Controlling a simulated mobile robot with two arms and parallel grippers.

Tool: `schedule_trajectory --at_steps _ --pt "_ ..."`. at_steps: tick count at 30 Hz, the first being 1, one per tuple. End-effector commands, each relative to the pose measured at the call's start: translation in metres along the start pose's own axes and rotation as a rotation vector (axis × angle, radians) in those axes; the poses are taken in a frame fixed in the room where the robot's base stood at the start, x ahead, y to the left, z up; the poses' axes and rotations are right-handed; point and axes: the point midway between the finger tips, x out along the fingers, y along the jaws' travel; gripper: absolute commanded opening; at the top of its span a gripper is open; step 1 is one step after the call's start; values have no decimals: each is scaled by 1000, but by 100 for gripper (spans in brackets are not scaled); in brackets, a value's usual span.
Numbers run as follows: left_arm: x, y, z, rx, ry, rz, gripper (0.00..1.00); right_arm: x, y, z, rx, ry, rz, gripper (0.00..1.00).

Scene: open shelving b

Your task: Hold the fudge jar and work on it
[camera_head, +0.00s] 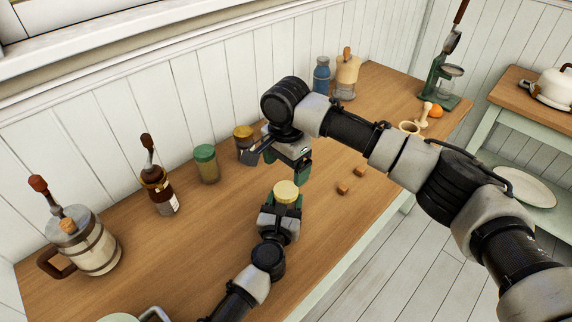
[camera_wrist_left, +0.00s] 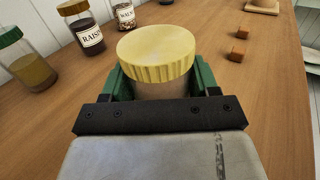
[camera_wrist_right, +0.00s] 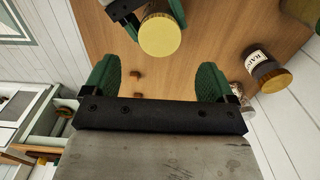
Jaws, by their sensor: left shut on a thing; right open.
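The fudge jar, with a ribbed yellow lid (camera_head: 286,190), stands upright between the fingers of my left gripper (camera_head: 281,208). In the left wrist view the lid (camera_wrist_left: 156,52) is on the jar and both green fingers press on its sides below the lid. My right gripper (camera_head: 279,168) is open and empty, just above and behind the jar in the head view. In the right wrist view the yellow lid (camera_wrist_right: 160,35) lies beyond the open fingers (camera_wrist_right: 158,80), not between them. The jar's label and contents are hidden.
Brown cubes (camera_head: 350,180) lie right of the jar. A raisin jar (camera_wrist_left: 88,32), a green-lidded jar (camera_head: 207,167), a brown bottle (camera_head: 160,190) and a tankard (camera_head: 85,245) stand along the wall. A blue bottle (camera_head: 321,76) and mortar (camera_head: 409,128) are farther right.

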Motion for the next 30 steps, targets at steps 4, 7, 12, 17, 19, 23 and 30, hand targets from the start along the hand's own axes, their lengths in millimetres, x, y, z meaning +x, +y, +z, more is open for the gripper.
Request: schedule_trajectory --at_steps 4,7,12,17,19,23,30 --pt "0 0 -1 1 1 0 0 23 1 0 2 -1 5 86" --pt "0 0 0 1 1 1 0 38 1 0 2 -1 5 86" --pt "0 0 0 1 1 1 0 61 1 0 1 -1 4 86" --pt "0 0 -1 1 1 1 0 71 0 0 -1 -1 2 86" --pt "0 0 -1 1 1 1 0 73 0 0 -1 -1 2 86" --pt "0 0 -1 1 1 1 0 73 0 0 -1 -1 1 86" --pt "0 0 -1 1 1 1 0 73 0 0 -2 -1 2 63"
